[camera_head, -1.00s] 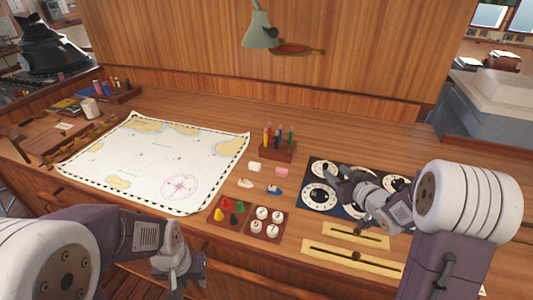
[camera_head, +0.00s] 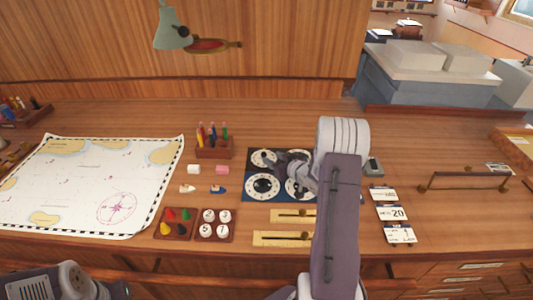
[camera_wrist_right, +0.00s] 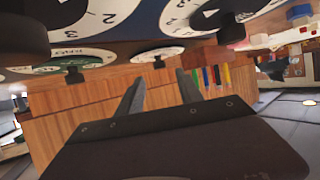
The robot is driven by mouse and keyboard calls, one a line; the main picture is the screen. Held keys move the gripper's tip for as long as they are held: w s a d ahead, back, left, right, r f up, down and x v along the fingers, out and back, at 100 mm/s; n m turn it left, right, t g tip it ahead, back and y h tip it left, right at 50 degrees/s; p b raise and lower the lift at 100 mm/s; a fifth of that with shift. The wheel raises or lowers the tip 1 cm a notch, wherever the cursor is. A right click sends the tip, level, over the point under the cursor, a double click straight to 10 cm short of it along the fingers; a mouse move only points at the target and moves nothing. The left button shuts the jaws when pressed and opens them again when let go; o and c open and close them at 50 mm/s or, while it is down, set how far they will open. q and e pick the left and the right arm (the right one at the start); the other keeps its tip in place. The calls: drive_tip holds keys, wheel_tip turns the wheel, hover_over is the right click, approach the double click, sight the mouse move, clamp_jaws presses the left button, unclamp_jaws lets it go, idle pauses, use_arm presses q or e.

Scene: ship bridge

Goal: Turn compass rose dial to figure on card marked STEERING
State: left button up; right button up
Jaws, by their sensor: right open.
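The dark blue panel (camera_head: 252,196) carries several white round dials with black knobs. One dial (camera_head: 263,186) shows clearly at its front left; others are partly behind my right arm. I cannot tell which is the compass rose dial. My right gripper (camera_head: 283,163) is over the panel. In the right wrist view its fingers (camera_wrist_right: 160,78) are apart with nothing between them, and dials (camera_wrist_right: 157,53) show close by. Three white cards lie right of the arm: a back one (camera_head: 383,194), a middle one (camera_head: 391,213) reading 20, and a front one (camera_head: 399,234). Their headings are unreadable. My left gripper is not clearly seen.
Two brass slider plates (camera_head: 283,238) lie in front of the panel. A pen rack (camera_head: 214,150), erasers, small boats, a peg tray (camera_head: 173,237) and a numbered tray stand left of it. A chart (camera_head: 90,180) covers the left.

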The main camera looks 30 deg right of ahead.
sight(264, 154)
drive_tip(key=x, duration=0.5)
clamp_jaws()
drive_tip(key=shift+a+f+m+h+b, duration=0.25)
drive_tip(key=shift+m+h+b, duration=0.15)
drive_tip(key=shift+b, duration=0.25)
drive_tip(key=m+h+b, duration=0.1)
drive_tip(key=h+b, duration=0.1)
drive_tip(key=shift+w+a+m+b, duration=0.1)
drive_tip(key=shift+a+m+b, duration=0.15)
drive_tip(key=shift+m+b, duration=0.15)
drive_tip(key=shift+a+m+g+h+b, duration=0.1)
drive_tip(key=shift+m+g+h+b, duration=0.2)
drive_tip(key=shift+m+h+b, duration=0.5)
drive_tip(key=shift+a+r+m+g+h, duration=0.15)
drive_tip(key=shift+m+g+h, duration=0.25)
drive_tip(key=shift+m+h, duration=0.45)
drive_tip(key=shift+w+h, duration=0.1)
drive_tip(key=shift+h, duration=0.25)
drive_tip(key=shift+r, duration=0.1)
